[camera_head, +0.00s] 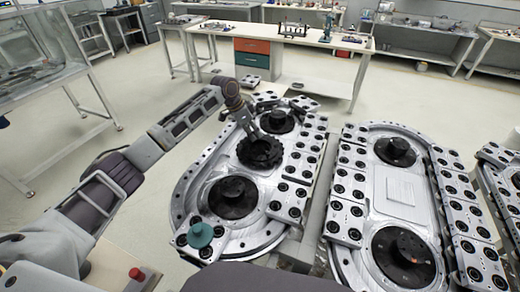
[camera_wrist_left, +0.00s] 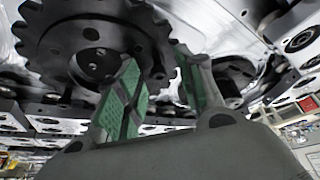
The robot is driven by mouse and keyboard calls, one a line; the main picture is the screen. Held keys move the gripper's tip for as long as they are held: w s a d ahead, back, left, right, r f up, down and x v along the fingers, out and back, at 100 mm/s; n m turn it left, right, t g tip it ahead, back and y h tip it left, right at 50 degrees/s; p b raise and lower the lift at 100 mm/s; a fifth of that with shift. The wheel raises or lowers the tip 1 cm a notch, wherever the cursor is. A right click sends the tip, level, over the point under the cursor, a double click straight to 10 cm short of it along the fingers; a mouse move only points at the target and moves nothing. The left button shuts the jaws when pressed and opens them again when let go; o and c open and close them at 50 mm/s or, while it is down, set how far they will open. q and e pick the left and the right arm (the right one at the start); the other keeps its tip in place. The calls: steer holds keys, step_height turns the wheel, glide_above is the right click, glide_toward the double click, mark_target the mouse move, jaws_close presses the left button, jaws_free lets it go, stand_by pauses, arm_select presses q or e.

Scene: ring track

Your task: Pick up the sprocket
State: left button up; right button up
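The sprocket (camera_head: 260,152) is a dark toothed disc. It lies on the left ring track (camera_head: 186,180), between two dark round hubs. My left gripper (camera_head: 254,136) reaches down at the sprocket's far side in the head view. In the left wrist view, the sprocket (camera_wrist_left: 62,62) fills the upper left, with its teeth and bolt holes showing. The green-padded fingers of my left gripper (camera_wrist_left: 158,82) are apart, with part of the toothed rim seen between them. I cannot tell whether either finger touches it. My right gripper is not in view.
A second ring track (camera_head: 400,188) stands to the right, with part of another beyond it. A teal round knob (camera_head: 200,235) sits at the left track's near end. A workbench (camera_head: 285,35) with red and green drawers stands behind. Open floor lies left of the tracks.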

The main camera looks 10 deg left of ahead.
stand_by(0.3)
arm_select(q)
jaws_close()
stand_by(0.3)
steer(key=shift+w+r, duration=0.1)
steer(key=shift+r, duration=0.05)
